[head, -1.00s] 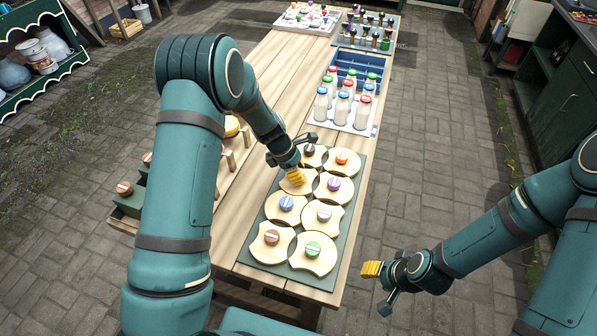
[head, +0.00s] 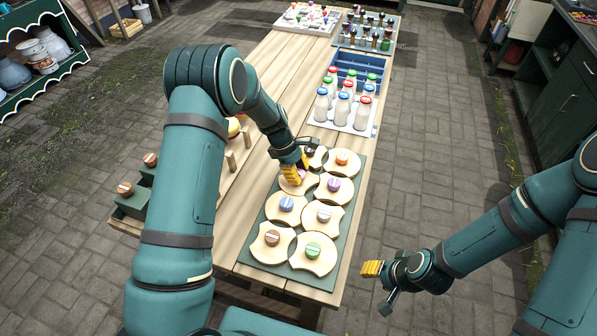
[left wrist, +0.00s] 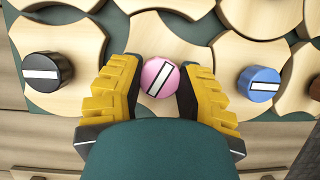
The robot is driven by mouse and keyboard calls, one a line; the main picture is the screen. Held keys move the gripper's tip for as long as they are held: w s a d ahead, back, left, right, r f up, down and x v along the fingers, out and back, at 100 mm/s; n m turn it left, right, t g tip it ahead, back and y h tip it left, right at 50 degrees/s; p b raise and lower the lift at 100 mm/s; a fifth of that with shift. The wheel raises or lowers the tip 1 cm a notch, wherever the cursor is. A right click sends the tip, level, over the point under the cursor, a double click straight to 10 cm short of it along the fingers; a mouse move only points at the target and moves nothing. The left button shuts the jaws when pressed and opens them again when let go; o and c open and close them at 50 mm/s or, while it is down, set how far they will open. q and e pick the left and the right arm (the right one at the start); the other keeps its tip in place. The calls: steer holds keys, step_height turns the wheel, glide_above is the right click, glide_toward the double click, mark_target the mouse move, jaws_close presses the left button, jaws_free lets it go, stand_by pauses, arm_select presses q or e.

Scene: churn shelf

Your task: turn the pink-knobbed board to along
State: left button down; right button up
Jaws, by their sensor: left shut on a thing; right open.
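The pink knob (left wrist: 160,78) sits on a pale wooden board (left wrist: 150,35) with cut-in sides. Its white stripe is slanted in the left wrist view, while the stripes on the neighbouring black knob (left wrist: 47,72) and blue knob (left wrist: 259,84) run nearly level across the picture. My left gripper (head: 298,177) is shut on the pink knob, with a yellow finger pad on each side of it. In the head view the fingers partly hide the knob and its board. My right gripper (head: 372,268) is open and empty, beyond the table's right edge.
Several similar boards with coloured knobs fill the green panel (head: 262,262) around it. Milk bottles (head: 345,105) in a tray stand just behind. Wooden pegs (head: 231,160) stand to the left. Paving to the right is clear.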

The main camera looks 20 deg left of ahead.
arm_select(q)
steer(key=m+g, duration=0.1)
steer(key=m, duration=0.2)
steer(key=m+g+y+b, duration=0.1)
steer(key=m, duration=0.2)
steer(key=shift+d+f+m, duration=0.1)
steer(key=shift+f+m, duration=0.1)
steer(key=shift+m, duration=0.1)
steer(key=m+g+y, duration=0.1)
steer(key=m, duration=0.2)
steer(key=m+g+y+b, duration=0.1)
steer(key=m, duration=0.2)
steer(key=shift+s, duration=0.1)
stand_by(0.3)
steer(key=c, duration=0.5)
jaws_free()
steer(key=shift+c, duration=0.2)
steer(key=shift+r, duration=0.1)
steer(key=v, duration=1.2)
